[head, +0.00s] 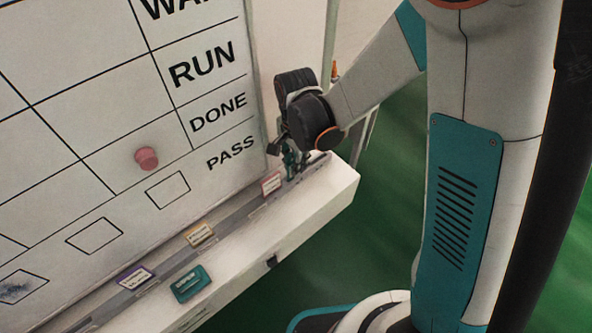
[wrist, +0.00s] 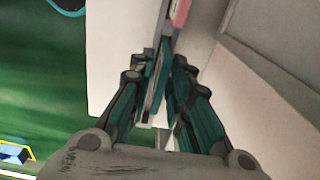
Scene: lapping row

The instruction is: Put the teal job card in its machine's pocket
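My gripper (head: 292,160) is low over the right end of the ledge under the whiteboard, just beyond the red-edged card (head: 271,184). In the wrist view its teal and dark fingers (wrist: 168,62) come close together over the grey rail. The narrow gap between them is crowded with teal and pale edges, so I cannot tell whether a card is held. A pink-red card edge (wrist: 182,14) shows just past the fingertips. A teal rounded piece (head: 190,284) lies flat on the ledge in front of the rail; I cannot make out its label.
A yellow-edged card (head: 199,234) and a purple-edged card (head: 135,277) stand in the rail (head: 232,219). The whiteboard (head: 85,120) rises behind, with RUN, DONE and PASS rows and a pink round knob (head: 146,158). Green floor (head: 390,205) is open right of the ledge.

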